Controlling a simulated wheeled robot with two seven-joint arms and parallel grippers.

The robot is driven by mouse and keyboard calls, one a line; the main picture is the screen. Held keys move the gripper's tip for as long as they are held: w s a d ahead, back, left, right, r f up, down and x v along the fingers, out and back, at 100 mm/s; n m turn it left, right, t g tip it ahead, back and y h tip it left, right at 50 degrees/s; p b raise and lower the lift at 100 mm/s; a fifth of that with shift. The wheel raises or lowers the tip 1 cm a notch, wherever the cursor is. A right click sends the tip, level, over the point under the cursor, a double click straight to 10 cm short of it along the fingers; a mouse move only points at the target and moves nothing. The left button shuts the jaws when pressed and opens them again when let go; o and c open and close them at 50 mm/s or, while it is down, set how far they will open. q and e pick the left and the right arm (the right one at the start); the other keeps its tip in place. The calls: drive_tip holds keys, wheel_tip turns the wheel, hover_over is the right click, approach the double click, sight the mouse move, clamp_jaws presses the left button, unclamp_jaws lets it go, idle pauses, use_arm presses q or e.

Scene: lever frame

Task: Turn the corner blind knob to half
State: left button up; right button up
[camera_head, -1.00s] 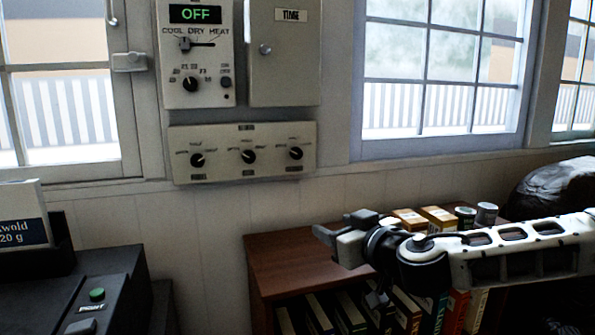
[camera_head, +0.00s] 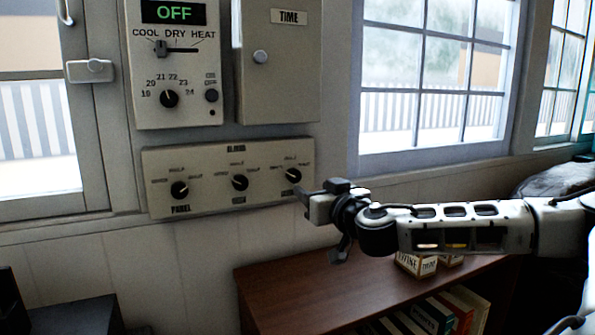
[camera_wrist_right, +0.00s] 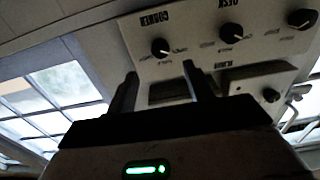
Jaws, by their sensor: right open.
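The cream blinds panel (camera_head: 212,200) hangs on the wall with three black knobs in a row. The corner blind knob (camera_head: 293,175) is the rightmost in the head view, and its pointer is too small to read surely there. In the right wrist view the corner knob (camera_wrist_right: 160,47) shows upside down under its CORNER label, with a white pointer mark. My right gripper (camera_head: 308,194) is just below and right of that knob, apart from it as far as I can tell. In the wrist view its two fingers (camera_wrist_right: 160,82) are spread and empty, with the knob beyond them.
The desk knob (camera_head: 240,182) and panel knob (camera_head: 179,189) sit to the left. Above are the thermostat (camera_head: 175,70) and the TIME box (camera_head: 281,75). A brown shelf (camera_head: 300,285) with boxes and books stands below my right arm.

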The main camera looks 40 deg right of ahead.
sight(296, 178)
drive_tip(key=p+x, duration=0.4)
drive_tip(key=x, duration=0.4)
drive_tip(key=shift+r, duration=0.1)
drive_tip(key=shift+w, duration=0.5)
use_arm(q)
drive_tip(key=shift+w+a+r, duration=0.15)
drive_tip(key=shift+a+r, duration=0.15)
drive_tip(key=shift+r, duration=0.35)
drive_tip(key=shift+w+a+r, duration=0.15)
drive_tip(key=shift+a+r, duration=0.1)
drive_tip(key=shift+r, duration=0.35)
use_arm(e)
drive_tip(key=shift+d, duration=0.1)
drive_tip(key=c, duration=1)
use_arm(q)
drive_tip(key=shift+s+d+f, duration=0.1)
drive_tip(key=shift+s+f, duration=0.05)
drive_tip(key=shift+f, duration=0.05)
